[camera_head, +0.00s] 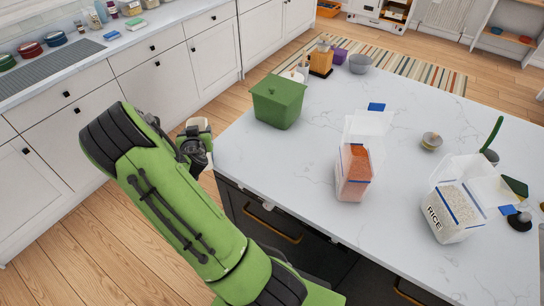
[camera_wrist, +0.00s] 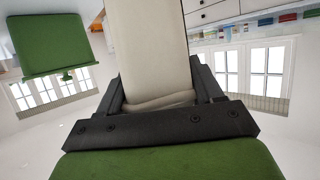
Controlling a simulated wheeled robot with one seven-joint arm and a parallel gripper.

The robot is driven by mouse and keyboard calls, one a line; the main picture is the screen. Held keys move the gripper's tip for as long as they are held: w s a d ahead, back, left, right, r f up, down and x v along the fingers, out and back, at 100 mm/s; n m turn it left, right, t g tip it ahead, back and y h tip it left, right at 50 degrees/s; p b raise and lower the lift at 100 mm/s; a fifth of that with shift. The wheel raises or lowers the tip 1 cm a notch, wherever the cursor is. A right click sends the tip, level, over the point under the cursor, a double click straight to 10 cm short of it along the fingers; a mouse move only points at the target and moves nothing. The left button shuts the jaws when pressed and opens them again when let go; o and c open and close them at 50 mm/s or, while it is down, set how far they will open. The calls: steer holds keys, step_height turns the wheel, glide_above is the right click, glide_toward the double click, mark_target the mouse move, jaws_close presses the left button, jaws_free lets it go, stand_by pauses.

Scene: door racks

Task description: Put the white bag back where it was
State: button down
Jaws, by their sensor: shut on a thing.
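The white bag (camera_wrist: 147,45) is an off-white, fabric-like piece that fills the middle of the wrist view, creased near its lower end. My gripper (camera_wrist: 158,92) is shut on it, with a dark finger on each side. In the head view my gripper (camera_head: 192,147) is at the left edge of the marble island, left of the green lidded box. Only a small pale part of the bag (camera_head: 197,124) shows there; my wrist hides the rest.
The green box (camera_head: 278,101) stands on the island (camera_head: 300,150) near its left corner. A clear container with orange contents (camera_head: 354,173) and an open RICE container (camera_head: 452,211) stand farther right. The island's middle has bare room.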

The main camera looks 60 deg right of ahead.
steer(key=s+d+r+m+g+h, duration=0.1)
steer(key=s+d+r+m+g, duration=0.25)
steer(key=s, duration=0.25)
steer(key=s+d+r+m+g+h+b, duration=0.1)
steer(key=s+d+r+m+g, duration=0.15)
steer(key=s+d, duration=0.3)
steer(key=s+d+r+m+g, duration=0.2)
steer(key=s+d+m+g, duration=0.15)
steer(key=s, duration=0.25)
step_height(320, 180, down, 9)
steer(key=s, duration=0.1)
steer(key=shift+d+f+g, duration=0.15)
steer(key=shift+d+g, duration=0.2)
steer(key=shift+f+n+b, duration=0.2)
steer(key=shift+n+b, duration=0.05)
steer(key=shift+b, duration=0.1)
steer(key=shift+c, duration=0.8)
jaws_free()
steer(key=v, duration=1.2)
steer(key=shift+b, duration=0.45)
